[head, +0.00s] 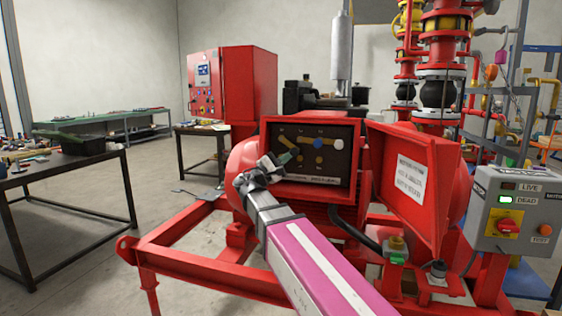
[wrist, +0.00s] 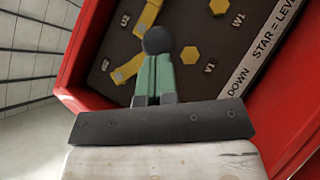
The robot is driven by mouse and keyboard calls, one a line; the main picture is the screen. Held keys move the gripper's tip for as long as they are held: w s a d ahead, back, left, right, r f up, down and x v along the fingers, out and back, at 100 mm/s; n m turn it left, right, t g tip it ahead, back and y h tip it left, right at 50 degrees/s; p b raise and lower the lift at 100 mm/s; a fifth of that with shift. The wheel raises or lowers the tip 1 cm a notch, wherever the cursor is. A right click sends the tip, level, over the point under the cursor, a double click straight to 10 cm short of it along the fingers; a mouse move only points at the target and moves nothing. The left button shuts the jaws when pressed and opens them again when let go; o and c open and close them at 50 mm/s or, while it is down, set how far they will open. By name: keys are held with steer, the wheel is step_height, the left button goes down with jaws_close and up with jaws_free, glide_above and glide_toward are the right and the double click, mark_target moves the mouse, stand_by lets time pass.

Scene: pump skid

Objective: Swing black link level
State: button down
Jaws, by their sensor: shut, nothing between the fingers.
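A round black knob (wrist: 158,39) stands in front of a slanted yellow bar (wrist: 127,71) inside the red terminal box (head: 312,121) in the wrist view. The bar runs from upper right to lower left, so this black link is tilted; its middle is hidden behind the knob. My gripper (head: 288,156) is at the left part of the box in the head view. Its green fingers (wrist: 166,58) are shut together and empty, their tips close below the knob in the wrist view. I cannot tell whether they touch it. The knob is not clear in the head view.
A blue knob (head: 321,144) and a white knob (head: 339,144) sit farther right in the box. The box's red lid (head: 414,185) hangs open at right. A grey switch box (head: 518,210) shows a lit DEAD lamp. Red skid rails (head: 185,240) lie below.

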mark_target(295, 149)
steer(key=shift+s+d+r+n+t, duration=0.2)
steer(key=shift+d+r+n+t, duration=0.35)
steer(key=shift+n+t, duration=0.3)
steer(key=shift+s+d+r+n+t, duration=0.2)
steer(key=shift+d+r+n+t, duration=0.4)
steer(key=shift+n, duration=0.45)
